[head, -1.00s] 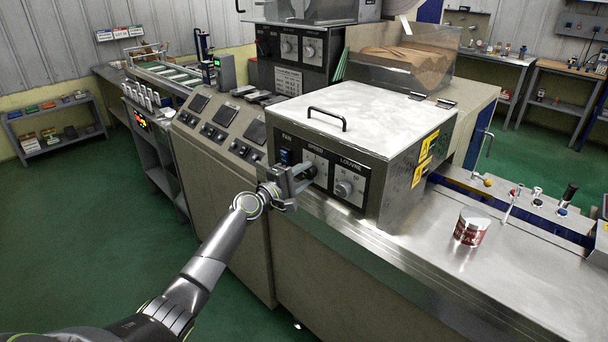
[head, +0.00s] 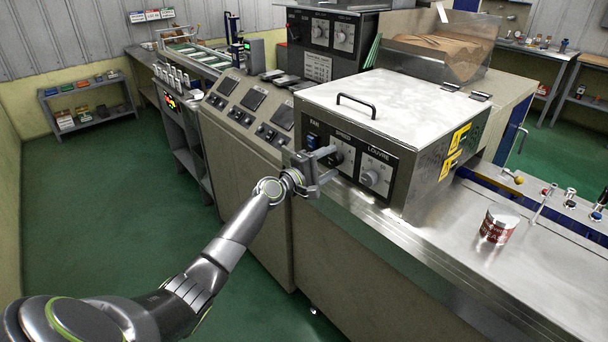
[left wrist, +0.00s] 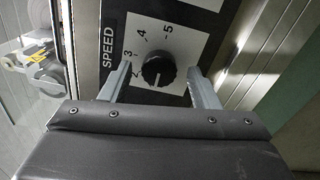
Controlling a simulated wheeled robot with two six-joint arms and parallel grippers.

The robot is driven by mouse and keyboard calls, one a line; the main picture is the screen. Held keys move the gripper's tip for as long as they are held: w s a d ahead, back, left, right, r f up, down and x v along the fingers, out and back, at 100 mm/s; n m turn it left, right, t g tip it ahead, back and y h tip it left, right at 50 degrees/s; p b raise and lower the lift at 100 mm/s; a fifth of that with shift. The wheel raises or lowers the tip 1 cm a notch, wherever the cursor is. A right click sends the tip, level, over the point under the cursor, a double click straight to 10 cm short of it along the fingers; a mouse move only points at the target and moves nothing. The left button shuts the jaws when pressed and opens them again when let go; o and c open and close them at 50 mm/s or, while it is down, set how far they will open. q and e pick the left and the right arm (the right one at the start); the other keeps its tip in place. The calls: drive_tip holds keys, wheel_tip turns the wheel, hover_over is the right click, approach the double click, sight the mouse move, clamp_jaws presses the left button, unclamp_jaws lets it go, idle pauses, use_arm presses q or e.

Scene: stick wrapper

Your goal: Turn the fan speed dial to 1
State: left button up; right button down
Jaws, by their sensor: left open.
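The fan speed dial is a black round knob (left wrist: 158,70) on a white plate marked SPEED, with 2, 3, 4 and 5 visible around it. A pale mark shows at its lower edge in the left wrist view; no 1 can be seen there. In the head view the dial (head: 340,157) is partly behind my left gripper (head: 325,167). My left gripper is open, with one finger on each side of the knob in the left wrist view (left wrist: 159,80). Gaps show between fingers and knob. My right gripper is not in view.
The louvre dial (head: 370,178) is right of the speed dial, and a blue fan switch (head: 312,141) is to its left. The box has a handled lid (head: 390,105). A red and white can (head: 498,224) stands on the metal counter (head: 430,245). Green floor is clear at left.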

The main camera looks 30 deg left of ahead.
use_arm(q)
drive_tip(key=b+v, duration=0.1)
drive_tip(key=v, duration=1.5)
drive_tip(key=shift+s, duration=0.4)
drive_tip(key=shift+a, duration=0.15)
drive_tip(key=s+a+f+m+g+y, duration=0.1)
drive_tip(key=a+f+y, duration=0.2)
drive_tip(key=f, duration=0.7)
drive_tip(key=s+a+f+g+y, duration=0.15)
drive_tip(key=a+f, duration=0.25)
drive_tip(key=f, duration=0.6)
drive_tip(key=s+a+f+m+g+y, duration=0.15)
drive_tip(key=s+f, duration=0.25)
drive_tip(key=f, duration=0.4)
drive_tip(key=s+f+m+g+y, duration=0.1)
drive_tip(key=s+f+m+g, duration=0.15)
drive_tip(key=s+f, duration=0.45)
drive_tip(key=s+d+f+m+g, duration=0.2)
drive_tip(key=s+d+f+g, duration=0.1)
drive_tip(key=s+f, duration=0.55)
drive_tip(key=s+d+f+m+g, duration=0.2)
drive_tip(key=s+d+f+m, duration=0.1)
drive_tip(key=s+f, duration=0.55)
drive_tip(key=s+d+f+m+g, duration=0.2)
drive_tip(key=s+d+f, duration=0.2)
drive_tip(key=s, duration=0.5)
drive_tip(key=s+d+f+m+g, duration=0.2)
drive_tip(key=s+d+f, duration=0.3)
drive_tip(key=s, duration=0.4)
drive_tip(key=shift+m, duration=0.6)
